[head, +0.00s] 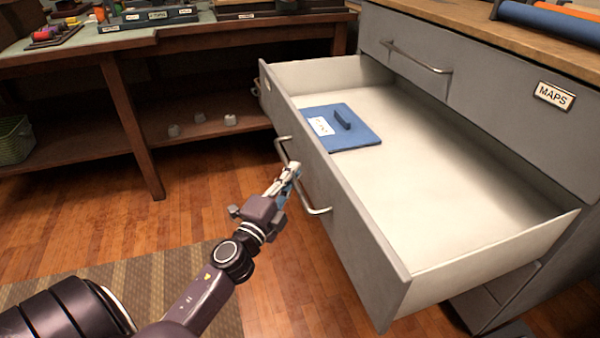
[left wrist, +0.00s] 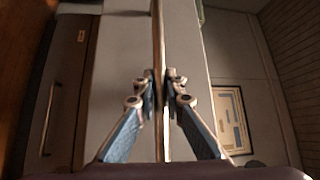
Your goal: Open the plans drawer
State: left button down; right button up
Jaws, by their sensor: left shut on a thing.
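The pulled-out grey drawer (head: 345,215) stands far out from its cabinet, below a shut drawer marked MAPS (head: 500,105). A pale label (head: 266,81) on its front is too small to read. Its metal handle (head: 318,210) runs along the front. My left gripper (head: 291,170) is at the middle of this handle and shut on it. In the left wrist view, both fingers (left wrist: 160,90) close on the bar from its two sides. My right gripper is in neither view.
A blue flat panel (head: 362,134) with a raised grip and white label lies inside the drawer's far end. A wooden table (head: 215,42) with a lower shelf stands behind. The wooden floor (head: 305,285) before the drawer is clear.

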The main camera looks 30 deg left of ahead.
pick_arm(q)
jog(key=shift+s+a, duration=0.25)
jog(key=shift+s, duration=0.1)
jog(key=c, duration=2)
grip_release()
jog(key=s, duration=0.4)
jog(key=s+d+f, duration=0.1)
jog(key=s, duration=0.6)
jog(key=shift+s+d+f, duration=0.3)
jog(key=shift+s+f, duration=0.1)
